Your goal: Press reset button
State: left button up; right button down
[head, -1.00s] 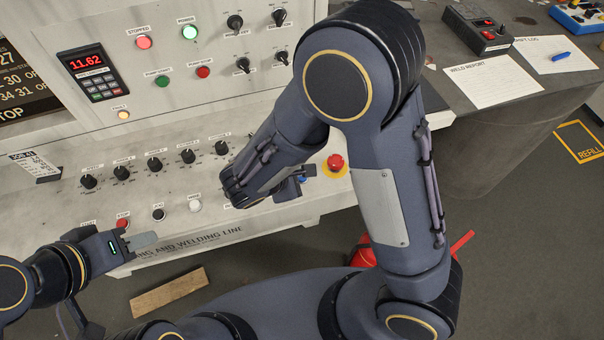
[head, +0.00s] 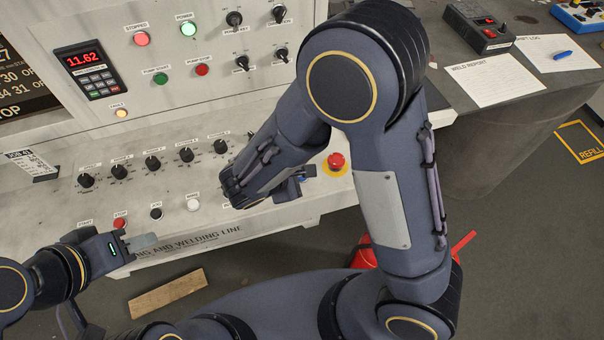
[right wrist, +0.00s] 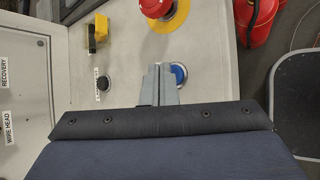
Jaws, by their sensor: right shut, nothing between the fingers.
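A blue push button (right wrist: 179,74) with a pale ring sits on the grey panel in the right wrist view. I cannot read a label for it. My right gripper (right wrist: 161,80) is shut and empty, its fingertips just left of the button and overlapping its edge in the picture. I cannot tell whether they touch it. In the head view my right forearm and gripper (head: 294,187) hide most of this spot. My left gripper (head: 143,242) hangs at the console's front edge, below the red stop button (head: 119,223). Its jaw opening is unclear.
A red emergency button on a yellow base (head: 338,163) stands close to my right gripper. A black button (right wrist: 103,83) and a yellow-black switch (right wrist: 97,34) are to its left. Knobs (head: 153,163) and a white button (head: 193,204) line the console. A wooden block (head: 168,293) lies on the floor.

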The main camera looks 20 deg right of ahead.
jog(key=shift+f+b, duration=0.4)
jog(key=shift+b, duration=0.05)
dwell(0.6)
jog(key=shift+r, duration=0.2)
jog(key=shift+r+p, duration=0.45)
jog(key=shift+r, duration=0.2)
jog(key=shift+r+p, duration=1.8)
jog(key=shift+r, duration=0.75)
jog(key=shift+f, duration=0.1)
